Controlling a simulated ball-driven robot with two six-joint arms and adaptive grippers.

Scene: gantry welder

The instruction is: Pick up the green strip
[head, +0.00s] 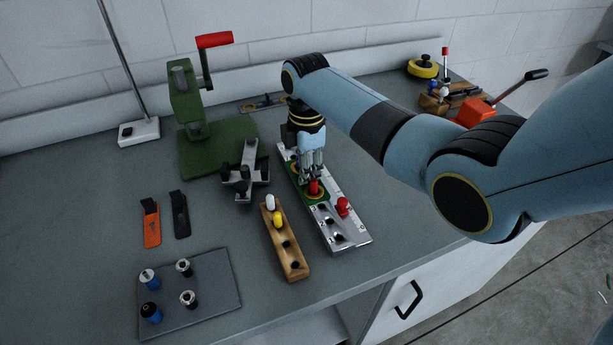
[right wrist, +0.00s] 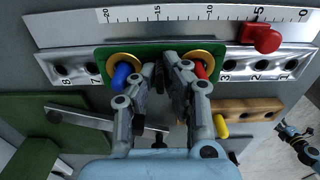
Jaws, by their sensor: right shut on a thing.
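The green strip (right wrist: 148,52) lies along the metal rail (right wrist: 75,67). It has two gold rings, with a blue peg (right wrist: 121,75) in one and a red peg (right wrist: 201,70) in the other. In the head view the strip (head: 306,195) shows in part under my right gripper (head: 313,165), which hides the rest. My right gripper (right wrist: 172,65) points down at the strip's middle, between the rings, and its fingers are shut on the strip. I cannot tell whether the strip is clear of the rail.
A red knob (head: 342,206) sits on the rail's right side. A wooden block (head: 292,262) with white and yellow pegs stands in front. A green press (head: 187,100) stands behind left. A grey plate (head: 215,290) with several cylinders lies front left. Bare bench lies at far left.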

